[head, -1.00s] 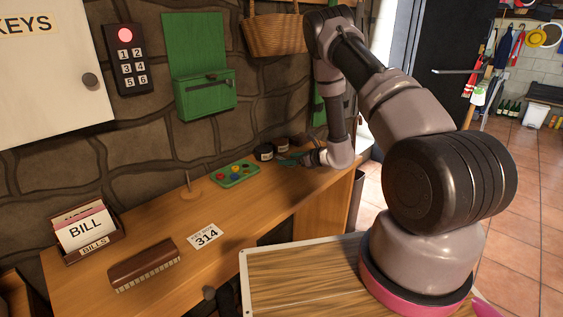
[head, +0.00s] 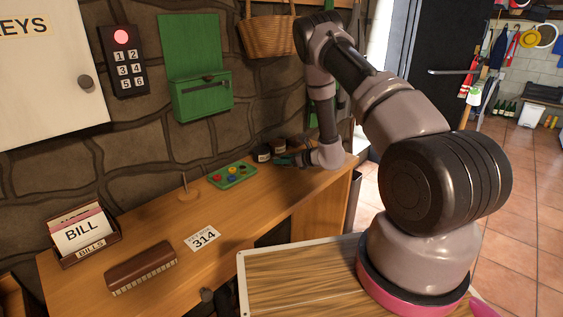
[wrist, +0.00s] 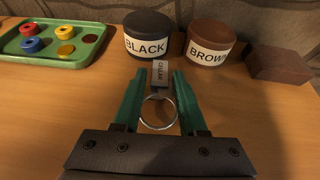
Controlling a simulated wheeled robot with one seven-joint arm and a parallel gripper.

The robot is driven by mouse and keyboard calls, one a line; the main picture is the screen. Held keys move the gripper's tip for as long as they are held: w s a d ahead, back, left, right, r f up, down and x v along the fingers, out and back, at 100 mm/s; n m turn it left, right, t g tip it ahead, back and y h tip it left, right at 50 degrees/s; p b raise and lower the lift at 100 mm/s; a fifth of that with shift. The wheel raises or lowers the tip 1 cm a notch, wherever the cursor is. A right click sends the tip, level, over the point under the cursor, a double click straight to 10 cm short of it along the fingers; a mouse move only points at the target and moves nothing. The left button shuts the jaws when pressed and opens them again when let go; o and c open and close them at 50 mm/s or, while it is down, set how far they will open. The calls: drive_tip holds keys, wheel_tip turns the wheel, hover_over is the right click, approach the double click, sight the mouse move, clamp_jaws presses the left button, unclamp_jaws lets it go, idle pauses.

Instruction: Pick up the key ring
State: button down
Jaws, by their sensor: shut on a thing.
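The key ring (wrist: 158,127) shows in the wrist view as a bare metal ring with a grey tag (wrist: 160,74) reading CELLAR. It lies between the green fingers of my gripper (wrist: 159,80), which is shut on it. The ring hangs toward the palm, and the tag reaches toward the tins. In the head view my gripper (head: 287,160) is low over the far right of the wooden desk (head: 262,207). The key ring cannot be made out there. I cannot tell whether the ring touches the desk.
A black tin (wrist: 149,28) labelled BLACK and a brown tin (wrist: 209,60) stand just ahead of my fingers. A brown block (wrist: 279,65) is to the right. A green tray (wrist: 87,44) with coloured pieces is left. The wooden peg stand (head: 187,190) is farther left.

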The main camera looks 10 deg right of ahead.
wheel_tip(320, 180, up, 10)
idle(0.5)
drive_tip(key=shift+f, duration=0.1)
idle(0.4)
